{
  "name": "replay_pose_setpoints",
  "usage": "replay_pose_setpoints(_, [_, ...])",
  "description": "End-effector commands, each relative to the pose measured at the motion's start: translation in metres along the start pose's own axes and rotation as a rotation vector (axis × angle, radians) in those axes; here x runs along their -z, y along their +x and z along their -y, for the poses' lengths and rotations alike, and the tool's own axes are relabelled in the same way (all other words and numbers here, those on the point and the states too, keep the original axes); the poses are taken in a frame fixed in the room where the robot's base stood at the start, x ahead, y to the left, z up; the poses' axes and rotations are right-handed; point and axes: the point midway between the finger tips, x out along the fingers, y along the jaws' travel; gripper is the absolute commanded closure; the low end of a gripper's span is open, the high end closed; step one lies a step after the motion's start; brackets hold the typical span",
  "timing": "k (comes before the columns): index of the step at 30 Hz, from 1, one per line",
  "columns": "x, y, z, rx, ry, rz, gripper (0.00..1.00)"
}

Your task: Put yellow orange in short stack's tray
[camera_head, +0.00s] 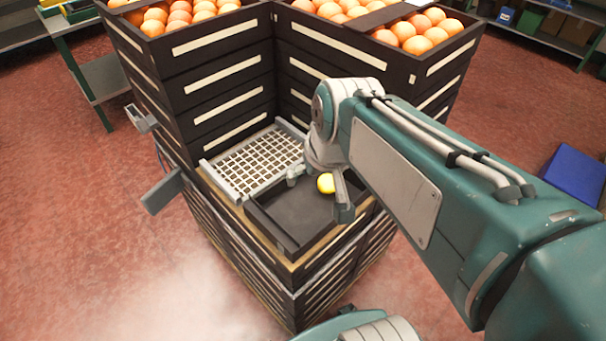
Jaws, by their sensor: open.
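The yellow orange (326,183) shows at the far right part of the black tray (282,246) on top of the short stack (322,283). My gripper (318,197) is above the tray with its fingers apart, one to the left of the orange and one to its right. The orange appears between the fingers. I cannot tell whether it touches a finger, or whether it rests on the tray floor. My wrist hides the far corner of the tray.
A pale grid rack (255,160) lies beside the tray. Tall dark crate stacks (220,75) filled with oranges (180,15) rise behind it. A grey bracket (163,190) juts out at left. A blue bin (573,176) stands at right. The red floor is open at left.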

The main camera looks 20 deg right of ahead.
Motion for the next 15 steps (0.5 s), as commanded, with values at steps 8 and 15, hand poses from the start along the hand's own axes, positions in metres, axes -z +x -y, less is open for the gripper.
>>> replay_pose_setpoints(8, [-0.046, -0.023, 0.019, -0.016, -0.105, -0.127, 0.0])
replay_pose_setpoints(15, [-0.051, -0.024, 0.02, -0.019, -0.114, -0.139, 0.0])
